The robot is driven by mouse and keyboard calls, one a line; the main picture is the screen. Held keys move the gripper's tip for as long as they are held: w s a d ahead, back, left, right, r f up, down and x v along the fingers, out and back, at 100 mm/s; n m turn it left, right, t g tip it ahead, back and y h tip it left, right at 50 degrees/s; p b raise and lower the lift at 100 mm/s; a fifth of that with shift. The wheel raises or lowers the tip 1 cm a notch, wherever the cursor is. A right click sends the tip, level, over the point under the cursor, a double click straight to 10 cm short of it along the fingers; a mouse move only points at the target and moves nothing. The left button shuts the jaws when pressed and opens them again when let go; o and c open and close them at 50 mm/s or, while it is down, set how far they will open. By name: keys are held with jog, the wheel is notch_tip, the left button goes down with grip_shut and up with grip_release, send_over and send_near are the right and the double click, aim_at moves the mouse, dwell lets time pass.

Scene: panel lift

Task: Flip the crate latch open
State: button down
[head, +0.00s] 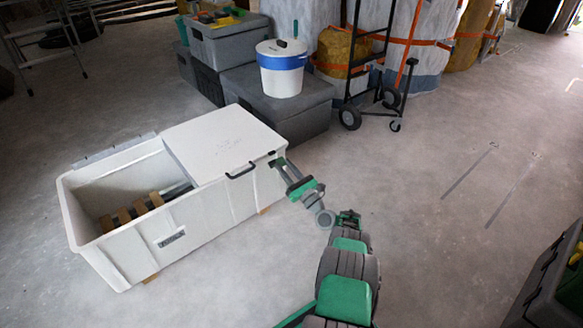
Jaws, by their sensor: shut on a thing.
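The white crate (160,225) stands on the floor at left, its left part open. A white lid panel (222,140) covers its right part and has a black handle (240,172) on its front edge. My gripper (277,162) is at the front right corner of the crate, just right of the handle. It is shut on a small dark part there, which looks like the latch; the fingers hide most of it. I cannot tell the latch's position.
Wooden pieces (130,211) lie inside the crate's open part. Behind the crate, a white and blue bucket (281,76) stands on a grey box (300,112). A hand truck (372,75) stands back right. A dark case (545,285) is at lower right.

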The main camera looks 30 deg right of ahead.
dwell(0.3)
jog(key=c, duration=1.1)
grip_release()
jog(key=shift+f, duration=0.1)
jog(key=shift+d, duration=0.1)
